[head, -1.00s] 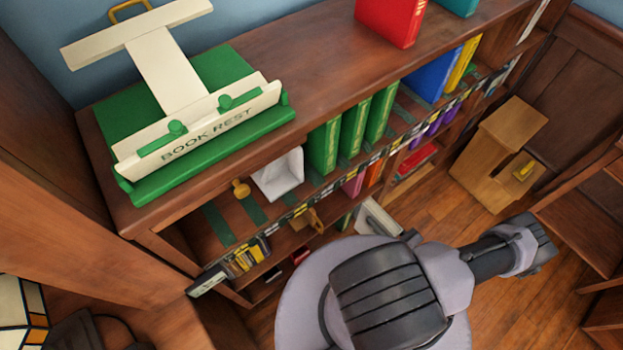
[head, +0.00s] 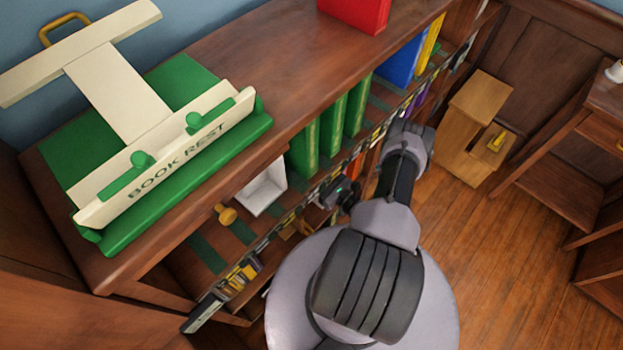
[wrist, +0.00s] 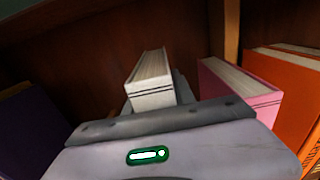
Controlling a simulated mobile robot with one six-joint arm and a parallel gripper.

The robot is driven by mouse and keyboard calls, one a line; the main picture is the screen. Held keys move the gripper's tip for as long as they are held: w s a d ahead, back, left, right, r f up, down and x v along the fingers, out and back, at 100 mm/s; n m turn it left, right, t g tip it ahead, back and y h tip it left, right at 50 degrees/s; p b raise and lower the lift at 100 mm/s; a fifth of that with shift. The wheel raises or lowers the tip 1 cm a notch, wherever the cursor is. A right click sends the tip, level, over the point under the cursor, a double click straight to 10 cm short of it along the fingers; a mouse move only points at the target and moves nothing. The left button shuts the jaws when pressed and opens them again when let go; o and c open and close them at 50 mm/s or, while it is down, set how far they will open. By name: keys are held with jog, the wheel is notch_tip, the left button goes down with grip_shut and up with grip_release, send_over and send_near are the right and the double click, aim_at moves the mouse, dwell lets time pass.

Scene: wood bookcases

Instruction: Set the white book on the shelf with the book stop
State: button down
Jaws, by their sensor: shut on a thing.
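The white book (wrist: 152,82) shows in the wrist view, page edges up, with two dark lines across its near end. My gripper (wrist: 155,105) is shut on it, and a grey finger shows along its right side. In the head view my gripper (head: 342,192) is low at the front of the bookcase, partly behind my arm, and the book cannot be made out there. A white angled piece (head: 262,188), perhaps the book stop, stands on the shelf below the top, left of the green books (head: 330,130). A yellow knob-shaped piece (head: 228,214) is left of it.
A pink book (wrist: 240,88) and an orange book (wrist: 285,80) stand close right of the white book; a dark book (wrist: 32,125) is left. The book rest (head: 170,165) and a red book (head: 355,12) are on top. A wooden step stool (head: 470,125) stands right.

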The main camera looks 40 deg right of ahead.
jog(key=shift+f+b, duration=0.7)
jog(key=shift+f, duration=0.85)
jog(key=shift+f, duration=0.2)
jog(key=c, duration=1.1)
grip_release()
jog(key=shift+o, duration=0.2)
jog(key=s+p, duration=0.2)
jog(key=s, duration=1)
jog(key=shift+d+r, duration=0.2)
jog(key=shift+d, duration=0.25)
